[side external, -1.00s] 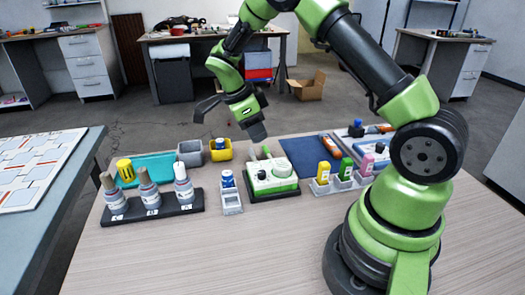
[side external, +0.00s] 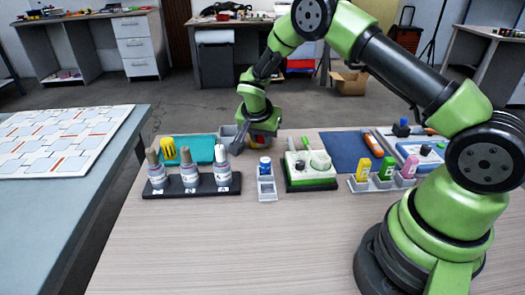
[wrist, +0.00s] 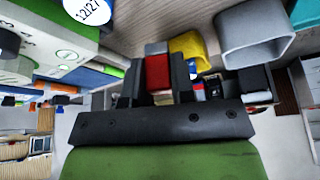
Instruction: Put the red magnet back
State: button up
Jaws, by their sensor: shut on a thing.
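The red magnet (wrist: 157,72), a small block with a grey end, is between the fingers of my gripper (wrist: 157,62) in the wrist view. My gripper is shut on it. In the side external view my gripper (side external: 234,146) is low over the back of the table, around the small bins, and the magnet cannot be made out clearly there. In the wrist view a yellow bin (wrist: 186,44) is just beyond the magnet, with a grey bin (wrist: 256,32) to its right. I cannot tell whether the magnet touches anything below.
A black rack with several bottles (side external: 192,186) stands left, before a teal tray (side external: 202,146). A blue mat (side external: 345,150) lies further right. The front table is clear.

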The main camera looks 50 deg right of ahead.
aim_at(261, 144)
jog(key=shift+f, duration=2.2)
jog(key=o, duration=0.8)
jog(key=shift+f, duration=0.15)
jog(key=shift+c, duration=0.2)
